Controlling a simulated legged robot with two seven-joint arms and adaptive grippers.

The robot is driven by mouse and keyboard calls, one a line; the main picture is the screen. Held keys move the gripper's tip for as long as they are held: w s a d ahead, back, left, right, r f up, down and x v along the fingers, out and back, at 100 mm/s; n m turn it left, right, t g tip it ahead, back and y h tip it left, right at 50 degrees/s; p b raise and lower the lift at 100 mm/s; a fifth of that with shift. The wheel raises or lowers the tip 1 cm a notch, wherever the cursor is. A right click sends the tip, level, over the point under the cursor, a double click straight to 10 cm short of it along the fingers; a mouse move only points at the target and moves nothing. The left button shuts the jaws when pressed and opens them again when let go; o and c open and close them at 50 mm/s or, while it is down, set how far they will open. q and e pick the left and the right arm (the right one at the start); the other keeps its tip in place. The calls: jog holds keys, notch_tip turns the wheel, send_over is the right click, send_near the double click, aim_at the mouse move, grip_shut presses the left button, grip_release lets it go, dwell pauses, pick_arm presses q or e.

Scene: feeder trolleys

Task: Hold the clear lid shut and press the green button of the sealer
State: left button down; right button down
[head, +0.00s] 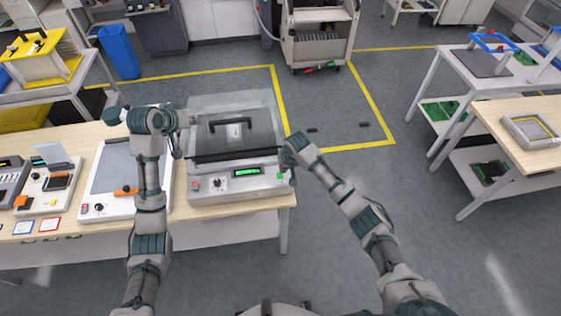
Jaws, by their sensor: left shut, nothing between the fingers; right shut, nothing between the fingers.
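The sealer (206,199) stands on the wooden bench, with a lit green display (247,171), a black knob and a red button on its front panel. My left gripper (177,147) is shut and empty at the lid's left side; contact is unclear. My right gripper (285,163) is shut and empty at the sealer's right front corner, just above the panel's right end. The green button (280,176) shows small just below it.
Smaller instruments (57,182) stand further left. The bench's right edge is close to the sealer. A trolley (318,48) stands behind, and open floor lies to the right.

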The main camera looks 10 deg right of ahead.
pick_arm(q)
jog(key=shift+s, duration=0.1)
pick_arm(e)
jog(key=shift+s+r, duration=0.1)
jog(key=shift+d, duration=0.1)
pick_arm(q)
send_near(217, 122)
jog(key=shift+x, duration=1.1)
jog(key=shift+x, duration=2.25)
